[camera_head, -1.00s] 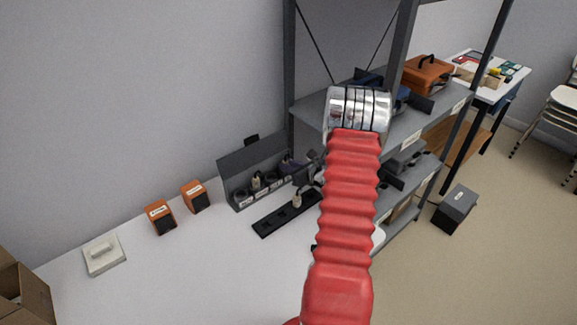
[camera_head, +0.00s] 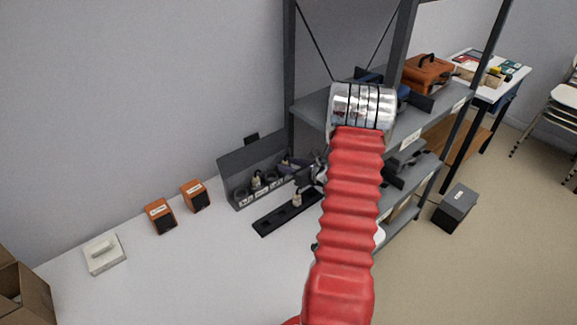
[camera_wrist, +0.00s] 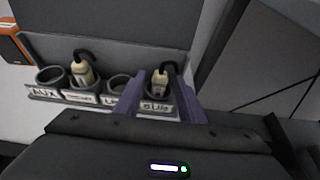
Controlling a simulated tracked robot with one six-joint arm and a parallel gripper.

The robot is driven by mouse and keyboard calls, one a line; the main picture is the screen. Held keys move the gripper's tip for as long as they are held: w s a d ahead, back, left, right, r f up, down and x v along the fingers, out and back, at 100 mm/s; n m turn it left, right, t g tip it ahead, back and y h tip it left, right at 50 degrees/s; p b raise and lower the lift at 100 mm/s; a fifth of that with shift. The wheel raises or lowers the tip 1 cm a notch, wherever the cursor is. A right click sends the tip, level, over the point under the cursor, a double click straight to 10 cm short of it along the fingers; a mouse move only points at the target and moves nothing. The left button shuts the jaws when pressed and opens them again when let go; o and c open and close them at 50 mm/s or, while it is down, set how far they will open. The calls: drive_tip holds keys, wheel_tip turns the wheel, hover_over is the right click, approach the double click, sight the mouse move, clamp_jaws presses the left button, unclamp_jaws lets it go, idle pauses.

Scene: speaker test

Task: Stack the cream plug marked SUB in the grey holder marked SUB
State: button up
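The grey holder (camera_head: 243,204) stands at the back of the white table, with a row of round cups. In the wrist view the holder's label marked SUB (camera_wrist: 156,107) is on the rightmost cup. A cream plug (camera_wrist: 159,80) with a black cable stands upright in that cup; its marking is not readable. My gripper (camera_wrist: 160,88) has its two purple fingers on either side of this plug, apart, with a visible gap at the left. In the head view my gripper (camera_head: 297,166) is at the holder's right end, partly hidden by my arm.
Another cream plug (camera_wrist: 84,73) stands in the second cup; the AUX cup (camera_wrist: 48,78) is empty. A black strip (camera_head: 268,226) with a cream plug (camera_head: 297,199) lies in front. Two orange speakers (camera_head: 160,216) stand left. A metal shelf (camera_head: 305,104) rises close at right.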

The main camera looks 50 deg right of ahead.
drive_tip(key=v, duration=1)
drive_tip(key=shift+s+r, duration=0.2)
drive_tip(key=shift+s, duration=0.15)
drive_tip(key=w+a+r+n+g+y, duration=0.1)
drive_tip(key=w+a+r+n+y, duration=0.3)
drive_tip(key=a, duration=0.5)
drive_tip(key=w+a+r+n+g+y, duration=0.1)
drive_tip(key=w+a+r+n, duration=0.1)
drive_tip(key=a+r+n, duration=0.45)
drive_tip(key=s+a+r+n+g+y, duration=0.15)
drive_tip(key=a+n, duration=0.25)
drive_tip(key=a, duration=0.5)
drive_tip(key=s+a+r+n+g+y, duration=0.1)
drive_tip(key=a+r+n+g, duration=0.15)
drive_tip(key=a, duration=0.55)
drive_tip(key=s+a+r+n+g+h, duration=0.1)
drive_tip(key=s+a+r+n+h, duration=0.2)
drive_tip(key=s+a+n, duration=0.3)
drive_tip(key=s+a+r+n+h, duration=0.3)
drive_tip(key=s+a+n, duration=0.3)
drive_tip(key=s+n, duration=0.5)
drive_tip(key=r+n, duration=0.1)
drive_tip(key=n, duration=0.2)
drive_tip(key=shift+a+r+g, duration=0.15)
drive_tip(key=shift+r+g, duration=0.2)
drive_tip(key=shift+g, duration=0.05)
